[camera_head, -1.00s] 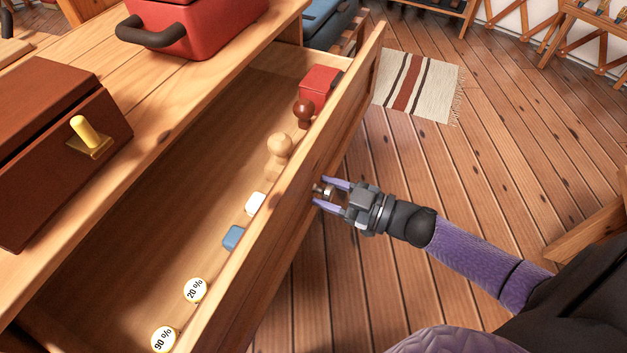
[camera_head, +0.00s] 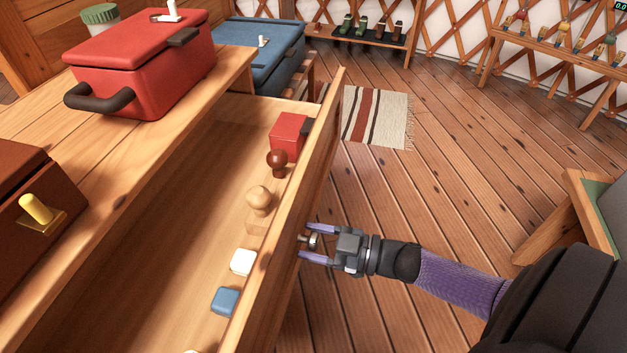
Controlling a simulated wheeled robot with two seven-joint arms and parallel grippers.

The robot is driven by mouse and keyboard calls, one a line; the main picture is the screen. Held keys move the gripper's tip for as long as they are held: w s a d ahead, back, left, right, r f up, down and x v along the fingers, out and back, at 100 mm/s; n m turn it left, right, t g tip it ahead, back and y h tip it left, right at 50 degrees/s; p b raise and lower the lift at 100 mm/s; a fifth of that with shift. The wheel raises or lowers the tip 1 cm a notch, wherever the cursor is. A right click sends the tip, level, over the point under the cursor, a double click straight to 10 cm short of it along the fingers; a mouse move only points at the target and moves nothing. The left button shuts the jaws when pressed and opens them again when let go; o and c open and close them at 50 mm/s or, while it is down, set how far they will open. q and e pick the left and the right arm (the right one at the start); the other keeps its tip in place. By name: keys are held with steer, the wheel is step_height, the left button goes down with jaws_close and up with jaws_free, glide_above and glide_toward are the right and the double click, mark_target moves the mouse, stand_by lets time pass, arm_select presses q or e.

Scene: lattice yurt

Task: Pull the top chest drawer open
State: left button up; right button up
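The top chest drawer (camera_head: 292,232) stands far out from the wooden chest (camera_head: 128,180), with its inside in plain view. A small metal knob (camera_head: 309,241) sits on the outer face of its front panel. My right gripper (camera_head: 305,241) is at this knob, one finger on each side of it. Its fingers look spread, with small gaps to the knob. My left gripper is not in view.
The drawer holds a red box (camera_head: 287,132), a dark stamp (camera_head: 277,160), a pale wooden stamp (camera_head: 259,199), a white block (camera_head: 242,261) and a blue block (camera_head: 225,300). A red cooler (camera_head: 140,70) stands on the chest.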

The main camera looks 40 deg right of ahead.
steer(key=shift+o, duration=1.1)
steer(key=shift+s+d, duration=0.2)
steer(key=shift+s, duration=0.05)
arm_select(q)
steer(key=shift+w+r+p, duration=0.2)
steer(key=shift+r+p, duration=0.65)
steer(key=shift+p, duration=0.1)
arm_select(e)
steer(key=v, duration=0.9)
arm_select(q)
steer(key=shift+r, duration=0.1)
arm_select(e)
steer(key=shift+s+d, duration=0.1)
steer(key=shift+d, duration=0.05)
